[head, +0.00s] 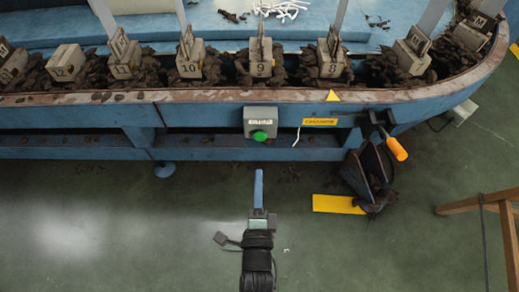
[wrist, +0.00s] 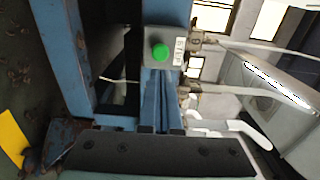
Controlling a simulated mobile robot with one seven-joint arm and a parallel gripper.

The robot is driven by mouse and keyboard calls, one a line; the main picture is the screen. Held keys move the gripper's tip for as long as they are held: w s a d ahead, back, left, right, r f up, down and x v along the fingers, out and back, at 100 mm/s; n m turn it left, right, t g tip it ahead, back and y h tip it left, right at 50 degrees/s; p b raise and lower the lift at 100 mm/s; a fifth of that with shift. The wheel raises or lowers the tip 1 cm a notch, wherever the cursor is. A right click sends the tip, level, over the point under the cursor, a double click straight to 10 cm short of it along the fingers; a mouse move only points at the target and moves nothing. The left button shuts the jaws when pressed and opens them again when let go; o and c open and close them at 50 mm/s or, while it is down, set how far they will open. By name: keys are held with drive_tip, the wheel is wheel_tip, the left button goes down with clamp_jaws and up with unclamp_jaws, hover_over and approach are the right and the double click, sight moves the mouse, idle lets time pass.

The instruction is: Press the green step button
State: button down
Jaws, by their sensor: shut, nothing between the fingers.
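The green step button (head: 259,136) sits on a grey box (head: 260,115) with a white label, fixed to the front side of the blue machine. In the wrist view the button (wrist: 160,52) shows upper middle on its box (wrist: 164,70), turned sideways. My gripper (head: 258,175) is shut and empty. It points at the machine from just in front, below the button in the head view, with a visible gap. In the wrist view the blue fingers (wrist: 163,105) extend up toward the box's lower edge.
The blue machine (head: 90,140) carries a row of numbered blocks (head: 190,68) among dark socks. An orange-handled crank (head: 397,149) juts out at right, above a dark bin (head: 370,175) and a yellow floor plate (head: 338,204). A wooden stand (head: 475,205) is far right. Floor at left is clear.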

sight(260, 139)
drive_tip(key=w+b, duration=0.3)
drive_tip(key=w, duration=0.6)
drive_tip(key=shift+w+d, duration=0.1)
